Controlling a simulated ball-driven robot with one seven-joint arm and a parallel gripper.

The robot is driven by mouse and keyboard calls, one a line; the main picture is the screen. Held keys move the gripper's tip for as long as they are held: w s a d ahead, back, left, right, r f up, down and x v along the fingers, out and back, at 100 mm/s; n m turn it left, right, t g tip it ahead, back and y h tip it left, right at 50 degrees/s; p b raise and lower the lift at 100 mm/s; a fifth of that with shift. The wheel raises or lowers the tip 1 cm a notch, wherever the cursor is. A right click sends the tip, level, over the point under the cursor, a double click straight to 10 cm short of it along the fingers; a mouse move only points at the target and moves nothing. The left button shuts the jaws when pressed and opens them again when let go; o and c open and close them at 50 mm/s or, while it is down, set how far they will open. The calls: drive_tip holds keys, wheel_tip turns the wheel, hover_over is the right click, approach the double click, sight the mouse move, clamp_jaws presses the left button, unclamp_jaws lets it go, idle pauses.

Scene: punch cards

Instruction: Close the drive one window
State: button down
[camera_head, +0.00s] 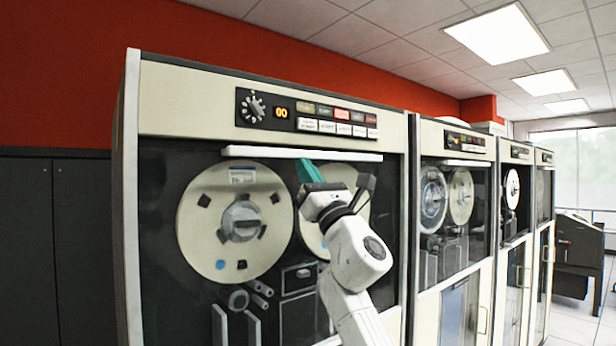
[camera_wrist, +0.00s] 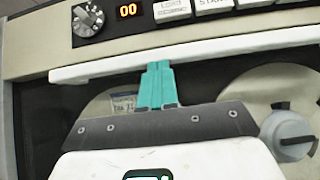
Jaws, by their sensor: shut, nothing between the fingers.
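The nearest tape drive's window (camera_head: 160,215) is a dark clear pane with a long white bar (camera_head: 300,154) along its top edge. The bar sits just below the cream control panel (camera_head: 180,105), which has a knob and a display reading 00. My wrist hides part of the right reel.
A left reel (camera_head: 205,225) and a right reel (camera_head: 340,175) show behind the pane. More drives (camera_head: 455,215) stand in a row to the right. Dark cabinets (camera_head: 60,245) stand at the left. Floor (camera_head: 580,320) shows free at the lower right.

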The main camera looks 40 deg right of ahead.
drive_tip(key=shift+r, duration=0.4)
drive_tip(key=s+f+b, duration=0.5)
drive_tip(key=s+f, duration=0.2)
drive_tip(key=f, duration=0.5)
drive_tip(key=shift+d, duration=0.1)
